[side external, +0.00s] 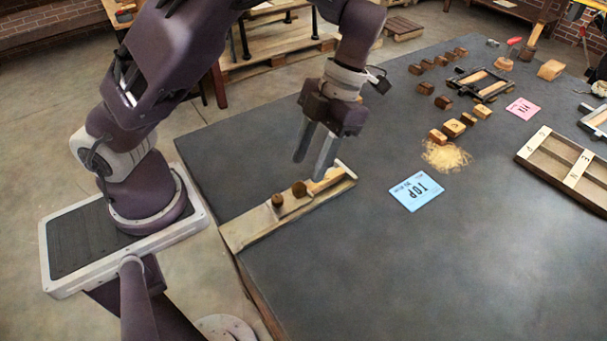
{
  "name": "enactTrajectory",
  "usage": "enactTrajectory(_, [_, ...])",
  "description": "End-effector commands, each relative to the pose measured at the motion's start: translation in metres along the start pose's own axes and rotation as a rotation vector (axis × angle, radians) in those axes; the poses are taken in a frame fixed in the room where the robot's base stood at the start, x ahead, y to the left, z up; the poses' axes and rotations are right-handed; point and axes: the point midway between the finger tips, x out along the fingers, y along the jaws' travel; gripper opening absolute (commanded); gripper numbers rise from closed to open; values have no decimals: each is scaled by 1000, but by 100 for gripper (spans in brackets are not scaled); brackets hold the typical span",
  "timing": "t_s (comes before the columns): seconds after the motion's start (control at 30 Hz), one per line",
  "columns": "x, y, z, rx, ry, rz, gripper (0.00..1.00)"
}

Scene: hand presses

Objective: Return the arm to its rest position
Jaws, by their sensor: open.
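My gripper (315,158) points down, its two long grey fingers parted with nothing seen between them. In the picture it is just above and behind the right part of a long wooden tray (245,235) near the table's left edge. I cannot tell how high the fingertips are above the tray. The tray holds two dark round-topped pieces (299,189) and a light wooden piece (328,180) at its right end. My arm is bent, reaching from its base at the left over the table.
The dark table (400,265) is bare in its front middle. A blue card (416,191), a sawdust heap (446,156), several wooden blocks (454,128), a dark frame (480,84), a pink card (522,108) and a divided wooden tray (568,170) lie to the right.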

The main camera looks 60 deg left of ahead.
Motion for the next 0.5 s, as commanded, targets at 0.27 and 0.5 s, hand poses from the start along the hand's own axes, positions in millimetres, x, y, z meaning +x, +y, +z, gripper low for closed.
enactTrajectory(0.27, [-20, 0, 0, -1, 0, 1, 42])
enactTrajectory(0.5, [-23, 0, -6, 83, -3, -33, 42])
